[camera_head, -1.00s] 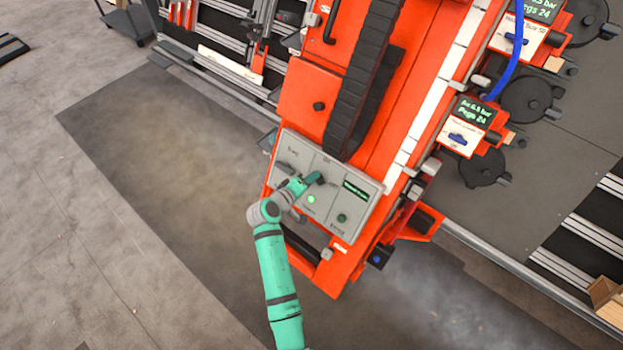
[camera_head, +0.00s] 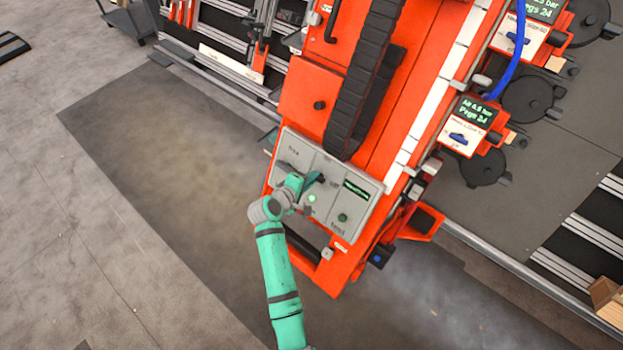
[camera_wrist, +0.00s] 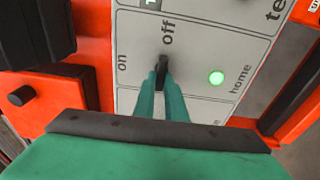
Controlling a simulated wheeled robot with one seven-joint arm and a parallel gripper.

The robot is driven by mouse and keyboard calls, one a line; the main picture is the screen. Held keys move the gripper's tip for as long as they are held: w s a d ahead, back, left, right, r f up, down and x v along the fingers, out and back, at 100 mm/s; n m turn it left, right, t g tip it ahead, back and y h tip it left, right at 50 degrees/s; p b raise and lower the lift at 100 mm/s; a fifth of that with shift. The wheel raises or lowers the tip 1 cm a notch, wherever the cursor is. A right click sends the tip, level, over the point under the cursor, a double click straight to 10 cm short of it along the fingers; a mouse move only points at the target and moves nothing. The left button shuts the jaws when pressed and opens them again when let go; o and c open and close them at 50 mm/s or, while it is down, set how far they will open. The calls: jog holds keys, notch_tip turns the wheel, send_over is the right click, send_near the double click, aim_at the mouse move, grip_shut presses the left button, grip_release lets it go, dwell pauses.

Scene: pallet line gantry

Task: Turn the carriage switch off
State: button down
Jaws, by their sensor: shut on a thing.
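The orange carriage (camera_head: 398,88) carries a grey control panel (camera_head: 358,222). My gripper (camera_head: 314,179) is at this panel, left of its small green-lettered display. In the wrist view my gripper's teal fingers (camera_wrist: 163,85) are shut on the black handle of the carriage switch (camera_wrist: 165,63). The handle's visible end points toward the "off" label (camera_wrist: 168,32); the "on" label (camera_wrist: 124,55) lies to its left. The fingers hide the rest of the switch.
A lit green lamp (camera_wrist: 216,78) sits beside the "home" label, right of my fingers. A dark button (camera_head: 342,217) is lower on the panel. Orange units with blue switches (camera_head: 460,138) stand to the right. Open floor (camera_head: 150,200) lies left.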

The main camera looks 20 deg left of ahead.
jog(key=c, duration=1.8)
grip_release()
jog(key=shift+w, duration=0.2)
jog(key=v, duration=1.1)
jog(key=shift+a, duration=0.2)
jog(key=shift+s+f, duration=0.1)
jog(key=shift+s, duration=0.05)
